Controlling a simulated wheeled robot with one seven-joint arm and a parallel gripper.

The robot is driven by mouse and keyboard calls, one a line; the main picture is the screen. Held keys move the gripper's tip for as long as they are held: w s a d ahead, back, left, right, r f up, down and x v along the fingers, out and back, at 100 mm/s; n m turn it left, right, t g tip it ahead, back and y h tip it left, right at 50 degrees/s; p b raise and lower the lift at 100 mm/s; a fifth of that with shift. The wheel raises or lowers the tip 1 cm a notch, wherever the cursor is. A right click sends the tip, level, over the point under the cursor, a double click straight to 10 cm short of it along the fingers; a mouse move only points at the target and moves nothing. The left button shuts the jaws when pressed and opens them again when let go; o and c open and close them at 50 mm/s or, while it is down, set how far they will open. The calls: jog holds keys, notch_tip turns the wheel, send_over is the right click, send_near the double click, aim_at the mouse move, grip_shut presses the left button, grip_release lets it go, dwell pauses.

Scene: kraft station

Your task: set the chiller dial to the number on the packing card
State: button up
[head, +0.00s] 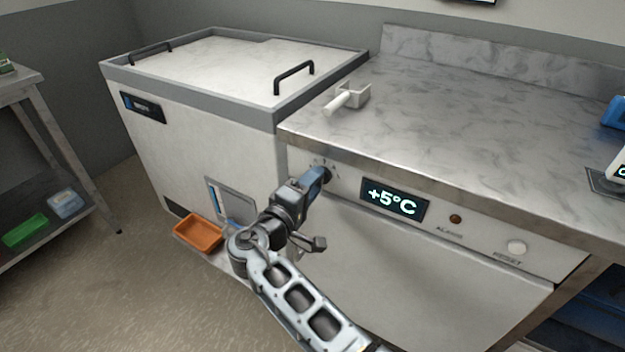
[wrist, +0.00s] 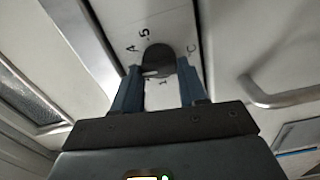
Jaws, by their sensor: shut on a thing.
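The chiller dial (wrist: 158,60) is a dark round knob on the pale front panel, with small markings around it. In the wrist view I make out an "A", a "5" and a "C"; other marks are hard to read. My gripper (head: 320,178) is shut on the dial, with one blue finger on each side of it in the wrist view (wrist: 160,85). In the head view my gripper mostly hides the dial. The display (head: 394,199) to the right of it reads +5°C. No packing card is recognisable in these frames.
A red-brown alarm lamp (head: 456,219) and a white reset button (head: 517,247) sit right of the display. A white scoop-like item (head: 349,98) lies on the marble counter (head: 450,110). A chest with handles (head: 220,60) stands left; an orange tray (head: 198,234) sits low before it.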

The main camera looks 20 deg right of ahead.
jog(key=shift+s+f+n+p, duration=0.15)
jog(key=shift+n+p, duration=2.25)
jog(key=shift+n, duration=1.9)
jog(key=shift+f+n+p, duration=0.1)
jog(key=shift+n+p, duration=2.3)
jog(key=shift+n, duration=1.9)
jog(key=o, duration=1)
jog(key=shift+d, duration=0.1)
jog(key=shift+o, duration=0.2)
jog(key=v, duration=0.8)
